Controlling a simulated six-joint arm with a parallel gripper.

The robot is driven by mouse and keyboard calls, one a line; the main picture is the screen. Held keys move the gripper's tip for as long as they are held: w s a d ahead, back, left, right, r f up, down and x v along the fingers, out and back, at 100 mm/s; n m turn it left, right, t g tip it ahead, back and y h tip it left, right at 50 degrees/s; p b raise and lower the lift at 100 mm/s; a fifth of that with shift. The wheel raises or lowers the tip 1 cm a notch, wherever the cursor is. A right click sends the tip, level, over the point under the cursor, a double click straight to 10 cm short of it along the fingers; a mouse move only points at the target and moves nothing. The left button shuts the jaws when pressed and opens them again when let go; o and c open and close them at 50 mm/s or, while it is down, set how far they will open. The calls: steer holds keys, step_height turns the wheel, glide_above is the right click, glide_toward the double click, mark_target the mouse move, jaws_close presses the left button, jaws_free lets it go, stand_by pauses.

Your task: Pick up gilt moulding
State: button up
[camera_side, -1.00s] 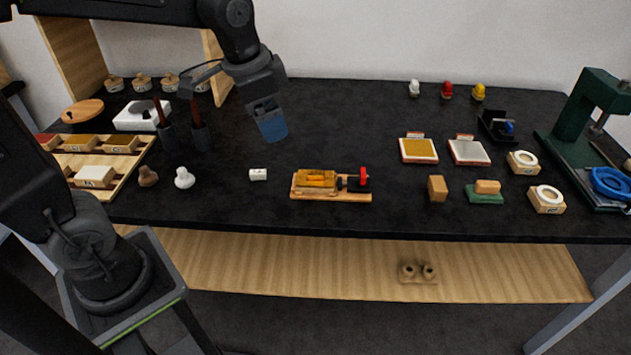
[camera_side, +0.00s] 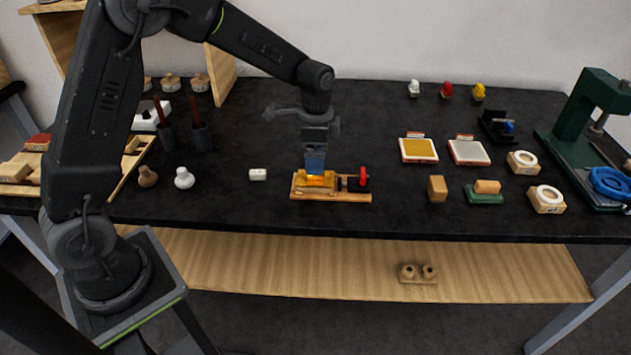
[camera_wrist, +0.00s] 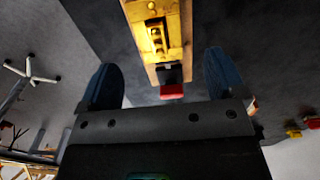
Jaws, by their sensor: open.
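The gilt moulding (camera_side: 318,181) is a golden piece lying in a wooden fixture (camera_side: 343,197) on the black table, with a red knob (camera_side: 363,177) at the fixture's right end. My gripper (camera_side: 315,165) is directly above the golden piece, fingers pointing down, and partly covers its upper edge. In the wrist view the gripper (camera_wrist: 165,85) is open, its two blue fingers wide apart with nothing between them. The golden piece (camera_wrist: 157,40) shows ahead between the fingers, and the red knob (camera_wrist: 171,91) is nearer. I cannot tell whether the fingertips touch the piece.
A white small block (camera_side: 258,174) lies left of the fixture. A wooden block (camera_side: 437,189) and a green-based block (camera_side: 485,192) stand to the right. Pale and brown knobs (camera_side: 184,178) are further left.

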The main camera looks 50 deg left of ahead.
mark_target(316, 180)
steer(key=shift+s+f, duration=0.1)
steer(key=shift+f, duration=3.45)
steer(key=shift+c, duration=0.2)
steer(key=c, duration=1)
steer(key=shift+r, duration=0.1)
